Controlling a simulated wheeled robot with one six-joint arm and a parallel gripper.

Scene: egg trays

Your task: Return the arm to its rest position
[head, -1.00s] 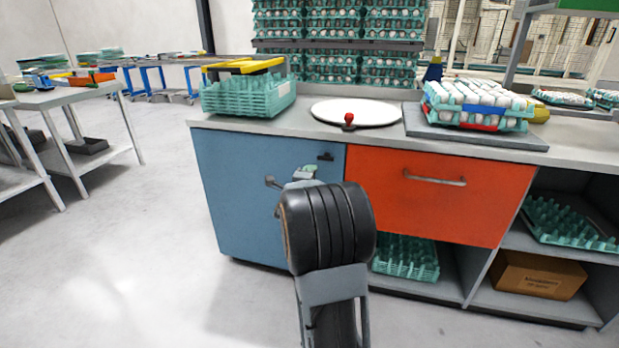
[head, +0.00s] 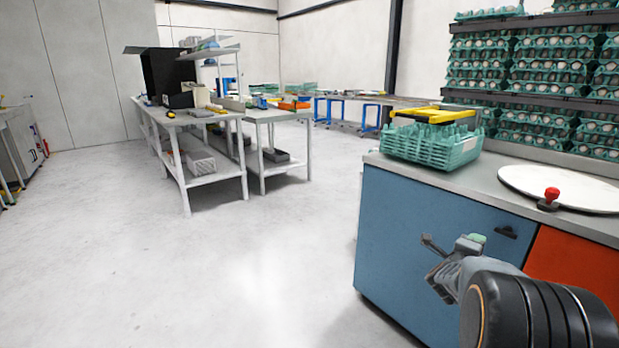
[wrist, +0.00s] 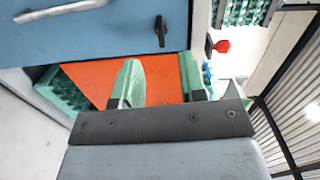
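My gripper (wrist: 160,78) shows two green fingertips in the wrist view, held apart with a clear gap. Nothing is between them; the orange drawer front (wrist: 90,82) shows behind. In the head view my gripper (head: 477,238) is small, at the lower right, in front of the blue cabinet door (head: 400,240). My arm is folded, with its dark rounded link in the lower right corner hiding part of the cabinet.
The counter (head: 480,173) carries green egg trays (head: 430,146), a white round plate (head: 570,188) and a red knob (head: 551,194). Stacked egg trays (head: 545,75) stand behind. Grey work tables (head: 207,168) stand at the left. The floor between is clear.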

